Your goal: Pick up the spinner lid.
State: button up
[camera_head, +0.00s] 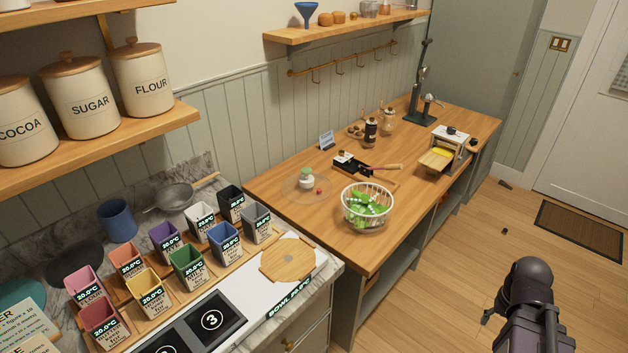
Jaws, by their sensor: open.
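The spinner lid (306,183) appears to be the clear round disc with a pale, green-tinted knob. It lies on the wooden counter, left of the white spinner basket (368,213), which holds green leaves. A small red item lies at the lid's right side. My gripper (523,314) is at the bottom right, over the floor in front of the counter and well away from the lid. It is open, with nothing visible in it. My own wrist hides most of its fingers.
Several coloured bins (187,262) and a round wooden board (288,259) stand at the left. A shelf (345,27) hangs above. The floor at right is mostly clear.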

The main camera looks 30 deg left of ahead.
aim_at(296, 188)
jog(key=u, duration=0.1)
jog(key=i, duration=0.9)
jog(key=u, duration=0.35)
